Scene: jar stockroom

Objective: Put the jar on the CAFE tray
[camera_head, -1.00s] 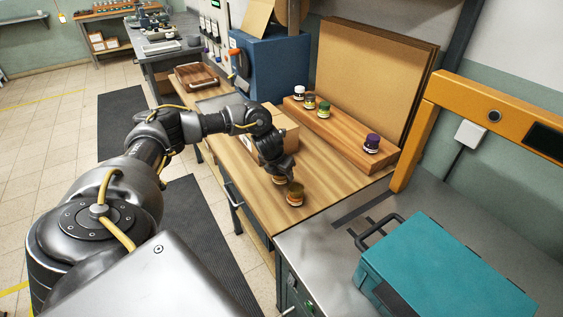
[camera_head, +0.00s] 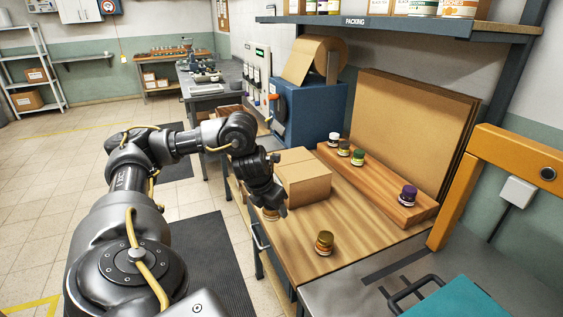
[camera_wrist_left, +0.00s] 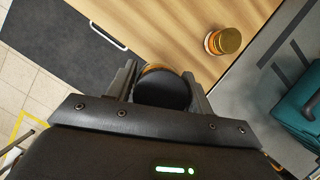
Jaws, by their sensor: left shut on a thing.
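My left gripper (camera_head: 273,205) is shut on a jar (camera_head: 270,213). It holds the jar near the front edge of the wooden bench, left of a cardboard box. In the left wrist view the jar's dark round top (camera_wrist_left: 162,91) with an amber rim sits between the fingers of the gripper (camera_wrist_left: 163,84). A second jar (camera_head: 325,243) with a gold-brown lid stands upright on the bench, apart from the gripper; it also shows in the left wrist view (camera_wrist_left: 226,41). A wooden tray (camera_head: 228,110) shows partly behind my arm; no CAFE label is readable. My right gripper is out of view.
The cardboard box (camera_head: 303,181) stands just right of the gripper. A wooden riser (camera_head: 375,186) behind it bears several jars, including a purple-lidded one (camera_head: 408,195). A blue machine (camera_head: 310,110) stands farther back. A teal case (camera_head: 455,300) is at lower right. Bench front is mostly clear.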

